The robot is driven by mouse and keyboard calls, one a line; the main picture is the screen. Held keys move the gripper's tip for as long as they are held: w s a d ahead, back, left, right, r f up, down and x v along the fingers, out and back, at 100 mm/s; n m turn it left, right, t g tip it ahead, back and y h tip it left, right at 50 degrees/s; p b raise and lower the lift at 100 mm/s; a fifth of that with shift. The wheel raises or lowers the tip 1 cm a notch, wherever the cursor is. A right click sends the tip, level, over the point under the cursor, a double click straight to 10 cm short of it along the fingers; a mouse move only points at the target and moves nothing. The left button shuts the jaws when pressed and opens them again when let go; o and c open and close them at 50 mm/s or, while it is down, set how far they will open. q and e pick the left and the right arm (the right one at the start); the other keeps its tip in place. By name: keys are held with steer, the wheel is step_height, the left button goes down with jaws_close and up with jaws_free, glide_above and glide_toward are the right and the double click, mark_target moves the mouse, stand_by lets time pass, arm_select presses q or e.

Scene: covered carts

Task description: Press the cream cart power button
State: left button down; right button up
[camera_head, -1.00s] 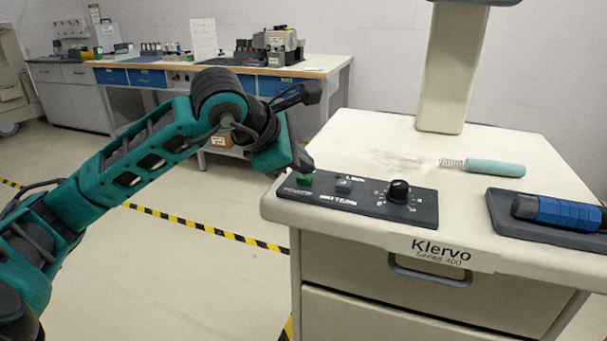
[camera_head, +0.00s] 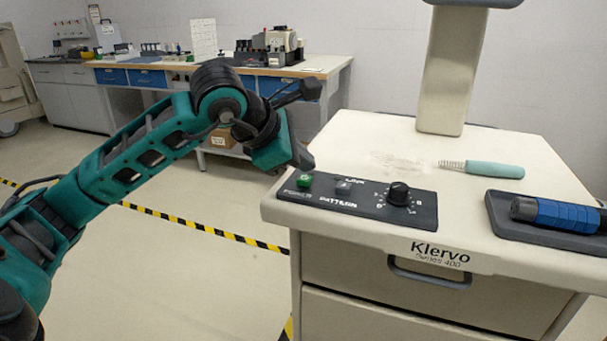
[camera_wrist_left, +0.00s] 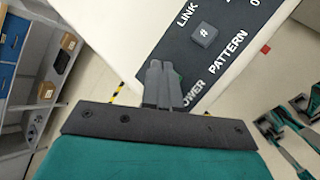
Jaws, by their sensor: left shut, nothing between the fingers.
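The cream cart (camera_head: 345,225) stands at the right with a dark control panel (camera_head: 345,210) at its front left corner. The green power button (camera_head: 305,181) sits at the panel's left end. My left gripper (camera_head: 307,165) is shut and empty, its tips just above and behind the button. A small gap shows between tips and button. In the left wrist view, the shut fingers (camera_wrist_left: 160,75) cover most of the button, with a sliver of green (camera_wrist_left: 177,74) beside them. My right gripper is not in view.
The panel also carries a grey button (camera_head: 343,187) and a black knob (camera_head: 398,193). A teal-handled tool (camera_head: 495,170) and a blue-gripped tool (camera_head: 560,213) lie further right on the cart. A workbench (camera_head: 320,68) stands behind; the floor left of the cart is clear.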

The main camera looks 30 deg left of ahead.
mark_target(301, 180)
arm_select(q)
step_height(301, 180, up, 6)
steer(key=p, duration=0.4)
stand_by(0.6)
